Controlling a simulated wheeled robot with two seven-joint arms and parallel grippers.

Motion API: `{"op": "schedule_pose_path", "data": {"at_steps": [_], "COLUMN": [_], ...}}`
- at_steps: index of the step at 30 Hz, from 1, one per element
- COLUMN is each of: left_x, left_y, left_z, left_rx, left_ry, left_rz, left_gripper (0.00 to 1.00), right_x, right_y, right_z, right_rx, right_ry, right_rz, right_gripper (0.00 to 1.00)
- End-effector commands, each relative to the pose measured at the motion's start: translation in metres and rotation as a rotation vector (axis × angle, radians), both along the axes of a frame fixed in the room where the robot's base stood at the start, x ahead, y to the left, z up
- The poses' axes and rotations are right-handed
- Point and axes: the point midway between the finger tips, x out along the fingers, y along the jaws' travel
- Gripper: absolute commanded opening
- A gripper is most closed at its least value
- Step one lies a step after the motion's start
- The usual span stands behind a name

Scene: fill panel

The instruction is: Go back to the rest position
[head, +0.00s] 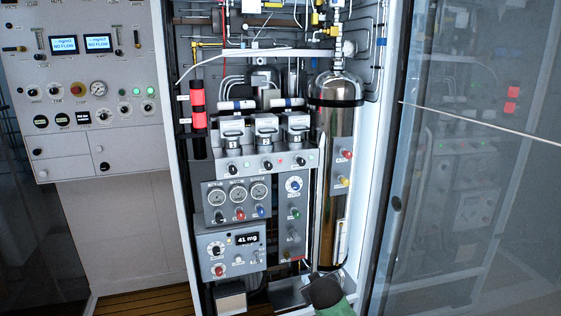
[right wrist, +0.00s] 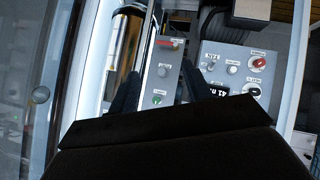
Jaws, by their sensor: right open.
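My right gripper (head: 318,282) shows at the bottom of the head view, in front of the lower right part of the open cabinet, below the steel gas cylinder (head: 333,190). In the right wrist view its two dark fingers (right wrist: 160,75) stand apart with nothing between them. I cannot tell how far the fingertips are from the panel. My left gripper is not in view.
The fill panel (head: 236,190) has gauges, knobs and a display reading 41 mg. A glass door (head: 480,200) stands to the right of the cabinet frame (head: 385,150). A grey control panel (head: 80,85) is on the left, with open floor (head: 145,300) below.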

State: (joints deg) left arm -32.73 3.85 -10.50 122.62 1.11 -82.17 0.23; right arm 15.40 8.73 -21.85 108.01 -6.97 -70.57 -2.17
Motion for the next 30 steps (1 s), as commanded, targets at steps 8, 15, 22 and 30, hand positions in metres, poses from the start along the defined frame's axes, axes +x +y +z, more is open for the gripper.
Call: {"op": "schedule_pose_path", "data": {"at_steps": [8, 15, 22, 30], "left_x": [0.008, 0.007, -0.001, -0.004], "left_y": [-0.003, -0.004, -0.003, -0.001], "left_z": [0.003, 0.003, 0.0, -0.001], "left_rx": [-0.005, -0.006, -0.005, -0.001], "left_ry": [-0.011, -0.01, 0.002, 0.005], "left_rz": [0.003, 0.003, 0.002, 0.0], "left_gripper": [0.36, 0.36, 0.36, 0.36], "right_x": [-0.106, -0.194, -0.276, -0.383], "right_y": [-0.015, -0.025, -0.036, -0.045], "right_z": [-0.07, -0.123, -0.172, -0.237], "right_rx": [0.131, 0.195, 0.232, 0.24], "right_ry": [0.238, 0.384, 0.492, 0.653], "right_rz": [-0.074, -0.108, -0.145, -0.197], "right_gripper": [0.49, 0.49, 0.49, 0.49]}}
